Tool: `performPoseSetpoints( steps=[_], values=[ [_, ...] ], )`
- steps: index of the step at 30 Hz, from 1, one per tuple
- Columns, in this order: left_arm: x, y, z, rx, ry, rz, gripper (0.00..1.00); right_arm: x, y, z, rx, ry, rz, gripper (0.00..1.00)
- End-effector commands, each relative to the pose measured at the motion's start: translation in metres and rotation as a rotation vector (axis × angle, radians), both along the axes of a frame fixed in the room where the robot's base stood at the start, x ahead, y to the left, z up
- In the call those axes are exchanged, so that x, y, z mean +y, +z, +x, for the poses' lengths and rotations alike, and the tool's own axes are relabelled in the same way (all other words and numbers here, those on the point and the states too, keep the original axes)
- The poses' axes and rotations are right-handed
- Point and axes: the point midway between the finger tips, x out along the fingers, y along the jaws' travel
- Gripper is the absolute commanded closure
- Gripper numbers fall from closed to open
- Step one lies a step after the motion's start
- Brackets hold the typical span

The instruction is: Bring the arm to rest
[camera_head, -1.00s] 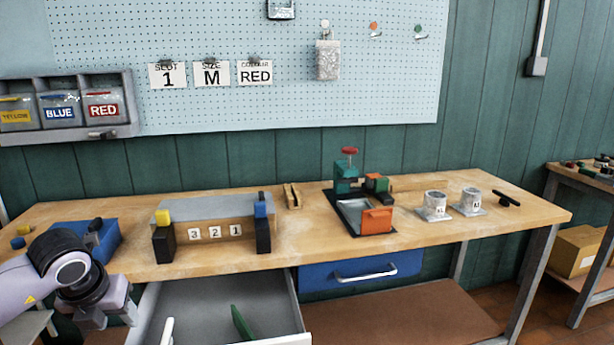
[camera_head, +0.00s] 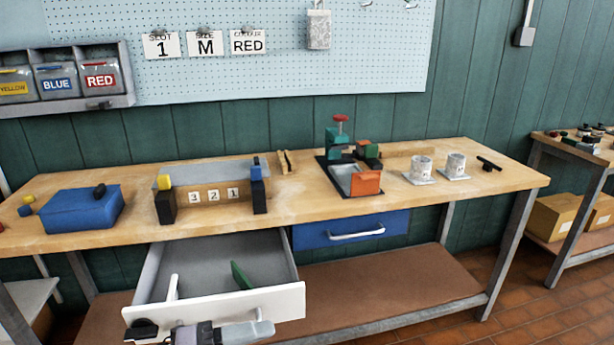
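The arm in view is mine, at the bottom edge in front of the open drawer (camera_head: 285,299). It shows only as a grey and black piece (camera_head: 215,334), which I take to be the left arm. It is cut off by the frame, and its fingertips cannot be made out, so I cannot tell whether it is open or shut. Nothing is visibly held in it. My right gripper is not in view.
The drawer holds a green piece (camera_head: 241,276) and a white piece (camera_head: 172,288). On the bench (camera_head: 330,212) stand a blue box (camera_head: 80,212), a numbered block (camera_head: 212,196), a green-and-orange fixture (camera_head: 339,145) and two white cups (camera_head: 421,168). A blue drawer (camera_head: 352,229) is shut.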

Motion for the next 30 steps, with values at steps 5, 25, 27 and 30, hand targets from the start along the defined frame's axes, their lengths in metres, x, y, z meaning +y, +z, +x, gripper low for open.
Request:
performPoseSetpoints(
  steps=[5,25,27,30],
  values=[
    [0.022,-0.008,0.008,0.251,0.32,-0.368,0.51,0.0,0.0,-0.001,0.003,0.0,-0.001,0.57],
    [0.128,-0.224,-0.12,1.348,1.286,-0.692,0.51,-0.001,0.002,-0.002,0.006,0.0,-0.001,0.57],
    [0.128,-0.226,-0.122,1.36,1.291,-0.692,0.51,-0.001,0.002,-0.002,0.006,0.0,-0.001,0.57],
    [0.128,-0.226,-0.122,1.359,1.29,-0.692,0.51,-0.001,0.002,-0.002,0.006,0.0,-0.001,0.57]
  ],
)
